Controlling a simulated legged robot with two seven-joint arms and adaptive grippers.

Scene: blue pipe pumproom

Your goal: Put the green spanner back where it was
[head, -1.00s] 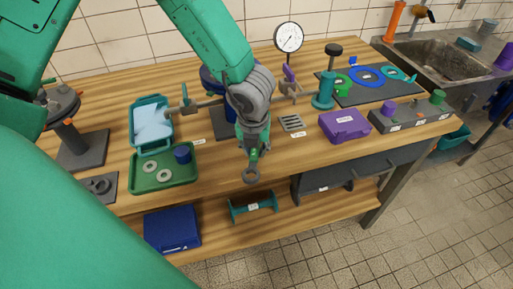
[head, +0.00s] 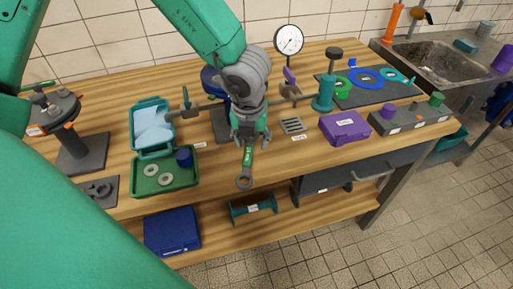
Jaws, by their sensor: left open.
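The green spanner (head: 247,162) is in the middle of the head view, at the front of the wooden bench, its grey ring end toward the front edge. It appears to lie on the bench top; I cannot tell whether it touches fully. My left gripper (head: 249,138) is open just above and behind the spanner's far end, its fingers spread around that end and partly hiding it. My right gripper is not in view.
A green tray (head: 143,186) with washers and a blue cup is left of the spanner. A slotted grey block (head: 292,125) and purple case (head: 344,127) are to its right. A valve pipe (head: 203,106) runs behind. Bare wood surrounds the spanner.

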